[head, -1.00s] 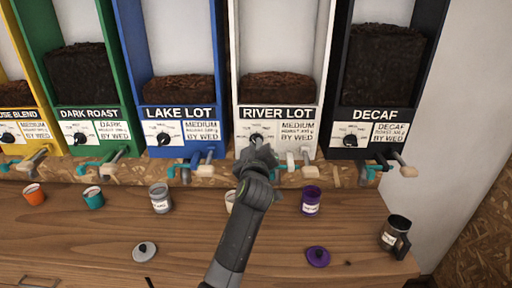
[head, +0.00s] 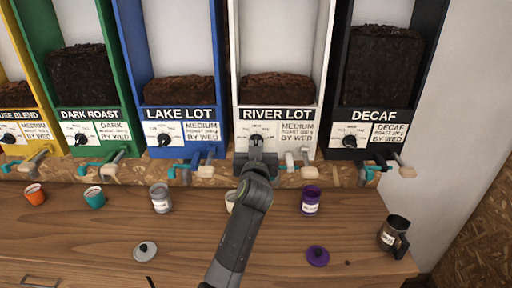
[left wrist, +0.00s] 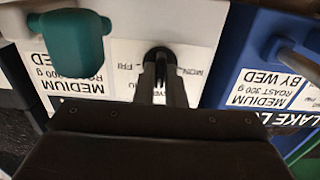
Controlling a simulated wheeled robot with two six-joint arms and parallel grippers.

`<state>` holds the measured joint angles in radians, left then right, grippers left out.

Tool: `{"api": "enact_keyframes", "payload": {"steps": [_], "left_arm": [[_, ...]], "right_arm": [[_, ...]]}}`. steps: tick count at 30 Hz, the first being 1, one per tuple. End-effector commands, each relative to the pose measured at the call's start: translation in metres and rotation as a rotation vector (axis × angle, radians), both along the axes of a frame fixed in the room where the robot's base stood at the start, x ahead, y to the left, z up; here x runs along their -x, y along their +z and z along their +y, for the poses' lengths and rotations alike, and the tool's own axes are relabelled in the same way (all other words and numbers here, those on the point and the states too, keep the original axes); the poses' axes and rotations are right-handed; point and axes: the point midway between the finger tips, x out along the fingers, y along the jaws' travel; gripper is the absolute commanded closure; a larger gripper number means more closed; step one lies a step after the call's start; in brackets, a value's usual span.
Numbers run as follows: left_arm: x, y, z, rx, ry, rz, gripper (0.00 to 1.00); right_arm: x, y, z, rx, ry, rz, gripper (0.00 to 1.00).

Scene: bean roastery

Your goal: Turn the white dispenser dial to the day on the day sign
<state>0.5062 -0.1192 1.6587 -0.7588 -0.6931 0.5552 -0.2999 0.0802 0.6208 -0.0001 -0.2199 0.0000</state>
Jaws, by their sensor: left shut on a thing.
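The white dispenser (head: 238,70), labelled RIVER LOT, stands between the blue and black ones. Its black dial (head: 256,138) is on a white day plate at its front; it also shows in the left wrist view (left wrist: 158,54), upside down, with "MON" and "FRI" printed around it. My left gripper (head: 257,150) is at the dial, its two fingers shut on the knob. The fingers hide part of the knob and some of the day marks. The card beside the dial (head: 297,132) reads "MEDIUM ROAST 300 g BY WED". I see no separate day sign. My right gripper is out of view.
A purple canister (head: 310,203), a grey canister (head: 160,202) and other cups stand on the wooden counter (head: 110,240). A steel mug (head: 393,236) is at the right.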

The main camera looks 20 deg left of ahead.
Motion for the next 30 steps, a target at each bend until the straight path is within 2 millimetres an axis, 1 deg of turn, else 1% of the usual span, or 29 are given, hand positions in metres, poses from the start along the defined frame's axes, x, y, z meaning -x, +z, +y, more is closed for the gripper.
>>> {"api": "enact_keyframes", "payload": {"steps": [13,14,18,30], "left_arm": [[-0.0002,0.0018,-0.0002,-0.01,-0.001,-0.001,1.0],[-0.0002,0.0018,-0.0002,-0.01,-0.001,-0.001,0.86],[-0.0001,0.0014,-0.0002,-0.009,-0.001,-0.001,0.68],[-0.0002,0.0004,0.0002,-0.009,-0.002,0.002,0.68]], "right_arm": [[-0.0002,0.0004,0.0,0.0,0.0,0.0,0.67],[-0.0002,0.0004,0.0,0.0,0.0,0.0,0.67],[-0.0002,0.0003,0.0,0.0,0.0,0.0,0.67],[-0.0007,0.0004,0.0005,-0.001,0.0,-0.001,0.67]]}}
